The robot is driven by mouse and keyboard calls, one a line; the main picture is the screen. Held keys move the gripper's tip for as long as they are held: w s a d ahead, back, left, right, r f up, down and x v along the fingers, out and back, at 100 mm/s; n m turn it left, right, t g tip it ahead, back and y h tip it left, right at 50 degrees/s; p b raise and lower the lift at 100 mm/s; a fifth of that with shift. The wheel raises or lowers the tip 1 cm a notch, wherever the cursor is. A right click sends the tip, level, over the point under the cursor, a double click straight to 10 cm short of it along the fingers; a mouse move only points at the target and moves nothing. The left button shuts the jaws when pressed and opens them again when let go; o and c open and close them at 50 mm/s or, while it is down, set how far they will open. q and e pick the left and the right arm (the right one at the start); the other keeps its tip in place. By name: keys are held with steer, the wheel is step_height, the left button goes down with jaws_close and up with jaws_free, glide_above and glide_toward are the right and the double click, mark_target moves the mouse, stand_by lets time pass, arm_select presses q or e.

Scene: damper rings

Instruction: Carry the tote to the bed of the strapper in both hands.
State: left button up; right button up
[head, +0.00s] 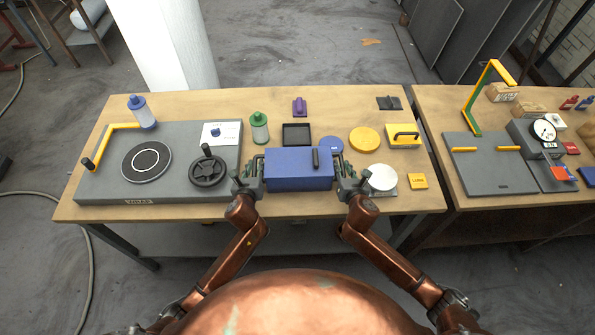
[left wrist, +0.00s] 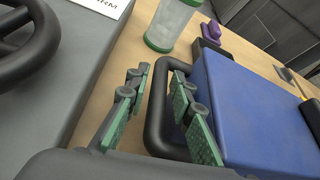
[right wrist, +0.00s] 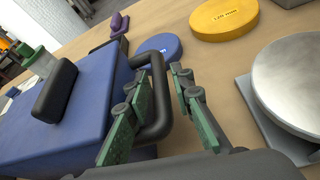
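The tote is a closed blue box (head: 287,170) with a black grip on top and a black loop handle at each end. It sits at the front middle of the near table. My left gripper (head: 249,173) is open at its left handle; in the left wrist view the handle bar (left wrist: 156,112) lies between the spread fingers. My right gripper (head: 347,173) is open at the right handle; in the right wrist view that bar (right wrist: 160,95) lies between its fingers, with gaps. A grey bed (head: 490,180) with a yellow-green arm (head: 478,95), apparently the strapper, stands on the right table.
A grey machine (head: 222,140) with a black handwheel (head: 208,171) is close left of the tote. A silver round plate (head: 382,177) is close right. Behind are a black tray (head: 296,134), blue disc (head: 331,145) and yellow disc (head: 364,139). A narrow gap separates the tables.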

arm_select(q)
steer(key=shift+c, duration=0.2)
arm_select(e)
steer(key=shift+c, duration=0.2)
arm_select(q)
jaws_close()
arm_select(e)
jaws_close()
arm_select(q)
steer(key=shift+r, duration=0.25)
arm_select(e)
steer(key=shift+r, duration=0.3)
